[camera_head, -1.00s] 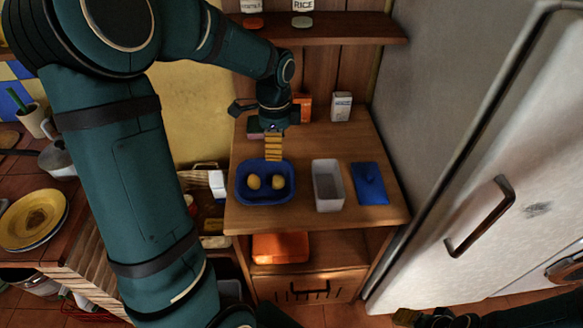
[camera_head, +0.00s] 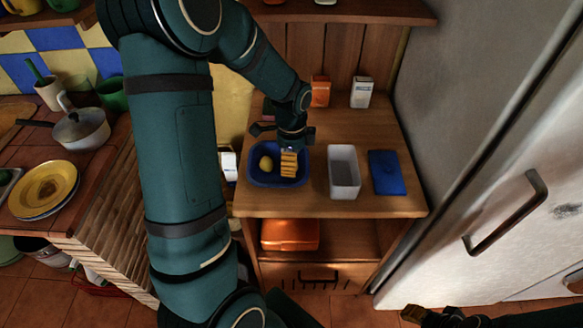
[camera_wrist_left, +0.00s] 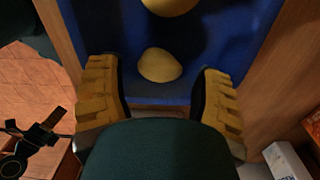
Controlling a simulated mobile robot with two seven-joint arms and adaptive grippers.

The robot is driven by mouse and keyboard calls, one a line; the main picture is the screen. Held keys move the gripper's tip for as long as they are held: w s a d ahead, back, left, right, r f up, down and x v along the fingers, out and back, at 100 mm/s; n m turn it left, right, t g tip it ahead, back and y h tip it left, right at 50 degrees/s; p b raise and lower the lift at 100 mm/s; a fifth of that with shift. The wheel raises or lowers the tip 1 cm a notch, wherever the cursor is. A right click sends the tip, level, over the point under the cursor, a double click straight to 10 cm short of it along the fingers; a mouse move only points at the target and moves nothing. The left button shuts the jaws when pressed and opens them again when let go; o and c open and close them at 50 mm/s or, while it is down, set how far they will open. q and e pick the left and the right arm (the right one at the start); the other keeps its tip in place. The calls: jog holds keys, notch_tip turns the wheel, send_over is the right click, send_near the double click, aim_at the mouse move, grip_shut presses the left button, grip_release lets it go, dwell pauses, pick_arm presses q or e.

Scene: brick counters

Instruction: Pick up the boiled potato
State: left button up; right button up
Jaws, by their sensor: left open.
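Two yellowish boiled potatoes lie in a blue tray (camera_head: 263,184) on the wooden counter. In the head view one potato (camera_head: 266,163) shows on the tray's left side; the other is hidden by my left gripper (camera_head: 289,164). In the left wrist view one potato (camera_wrist_left: 160,65) lies between and beyond the open yellow fingers, and the other (camera_wrist_left: 168,5) is cut off at the top edge. My left gripper is open, empty and low over the tray's right side. My right gripper (camera_head: 413,313) is partly seen at the bottom right, its opening unclear.
A white open container (camera_head: 344,187) and a blue lid (camera_head: 387,173) stand right of the tray. An orange box (camera_head: 320,91) and a white carton (camera_head: 361,93) stand behind. A shelf (camera_head: 350,14) overhangs the back, and a fridge (camera_head: 480,120) rises at the right.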

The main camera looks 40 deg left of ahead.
pick_arm(q)
notch_tip(320, 180, down, 2)
jog(key=shift+f, duration=0.1)
jog(key=c, duration=0.9)
jog(key=shift+r, duration=0.2)
jog(key=shift+c, duration=0.2)
notch_tip(320, 180, up, 10)
jog(key=shift+f+p, duration=0.1)
jog(key=shift+p, duration=1.1)
